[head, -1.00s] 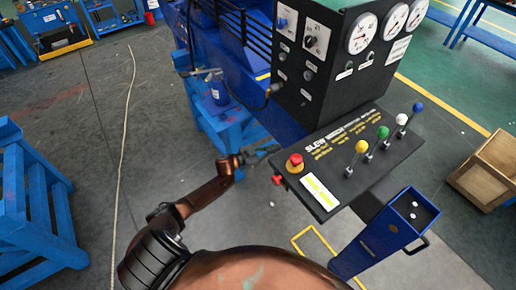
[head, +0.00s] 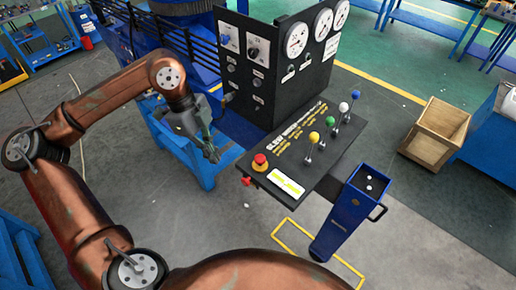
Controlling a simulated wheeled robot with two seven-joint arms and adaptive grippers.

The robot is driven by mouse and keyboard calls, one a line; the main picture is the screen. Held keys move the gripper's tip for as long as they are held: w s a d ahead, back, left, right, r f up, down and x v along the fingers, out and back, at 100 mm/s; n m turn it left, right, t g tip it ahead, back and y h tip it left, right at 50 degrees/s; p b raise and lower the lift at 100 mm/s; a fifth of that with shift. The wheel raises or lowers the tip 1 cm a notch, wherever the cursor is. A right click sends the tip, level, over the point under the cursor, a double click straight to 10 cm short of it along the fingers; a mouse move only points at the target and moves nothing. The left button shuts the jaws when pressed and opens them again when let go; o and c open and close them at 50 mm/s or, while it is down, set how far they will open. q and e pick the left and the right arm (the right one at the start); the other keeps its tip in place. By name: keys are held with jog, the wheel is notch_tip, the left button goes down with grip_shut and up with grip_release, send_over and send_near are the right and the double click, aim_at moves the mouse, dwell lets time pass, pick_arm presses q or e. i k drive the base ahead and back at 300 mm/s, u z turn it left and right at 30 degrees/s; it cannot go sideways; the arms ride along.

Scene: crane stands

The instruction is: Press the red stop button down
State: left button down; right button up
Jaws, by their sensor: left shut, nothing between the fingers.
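The red stop button (head: 260,159) is a round red cap on a yellow base at the near left corner of the black control panel (head: 318,163). My left gripper (head: 213,156) is in the head view, up and to the left of the button, pointing down toward the panel's left edge. Its fingers are shut and empty, and it looks apart from the button. The button is fully visible. My right gripper is not in view.
Levers with yellow (head: 314,137), green (head: 330,121), white and blue knobs stand on the panel right of the button. An upright gauge box (head: 272,66) rises behind. A blue post bin (head: 349,212) and a wooden crate (head: 436,133) stand to the right.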

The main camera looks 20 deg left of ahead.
aim_at(259, 159)
jog(key=u, duration=1.35)
jog(key=i, duration=0.45)
jog(key=z, duration=1.95)
